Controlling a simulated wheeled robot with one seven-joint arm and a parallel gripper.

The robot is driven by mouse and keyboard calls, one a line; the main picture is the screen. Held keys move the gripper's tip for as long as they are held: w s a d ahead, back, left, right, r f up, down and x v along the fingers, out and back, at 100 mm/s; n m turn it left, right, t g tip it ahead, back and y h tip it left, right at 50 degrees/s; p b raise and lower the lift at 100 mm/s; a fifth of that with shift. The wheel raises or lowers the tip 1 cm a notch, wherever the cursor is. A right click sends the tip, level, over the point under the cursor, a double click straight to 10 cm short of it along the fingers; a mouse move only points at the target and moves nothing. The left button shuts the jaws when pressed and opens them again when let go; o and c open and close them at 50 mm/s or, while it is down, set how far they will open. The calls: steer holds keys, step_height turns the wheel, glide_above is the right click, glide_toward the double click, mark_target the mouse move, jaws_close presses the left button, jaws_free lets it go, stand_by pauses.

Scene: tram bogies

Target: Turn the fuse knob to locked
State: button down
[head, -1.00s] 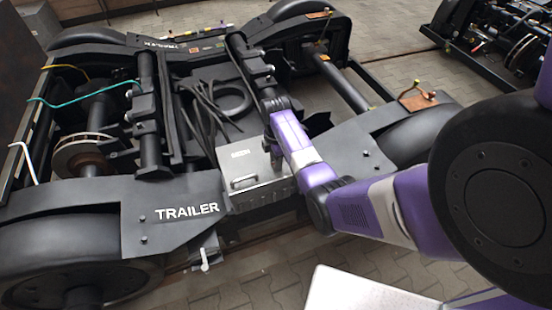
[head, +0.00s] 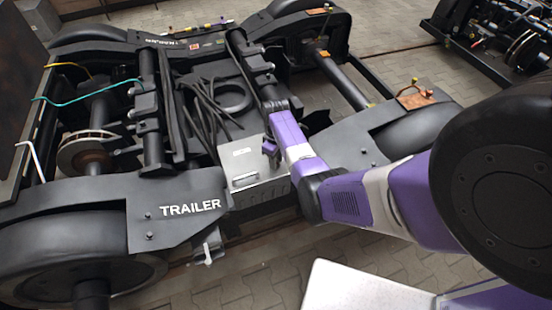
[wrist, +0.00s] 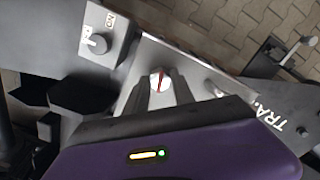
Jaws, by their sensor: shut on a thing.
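The fuse knob (wrist: 160,79) is a small round pale knob with a red mark, on the metal box (wrist: 150,52) in the wrist view. My gripper (wrist: 160,86) has its dark fingers on either side of the knob and is shut on it. The red mark points roughly up in the picture; I cannot read any lock marking beside it.
The box's handle (head: 244,181) and the TRAILER side plate (head: 185,208) are near. Black cables (head: 208,110) lie behind.

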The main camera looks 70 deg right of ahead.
steer(key=shift+m, duration=1.5)
steer(key=c, duration=1.1)
jaws_free()
steer(key=shift+o, duration=0.2)
step_height(320, 180, up, 8)
steer(key=shift+f+p, duration=0.1)
steer(key=shift+p, duration=0.25)
steer(key=shift+w+m, duration=0.1)
steer(key=shift+m, duration=0.2)
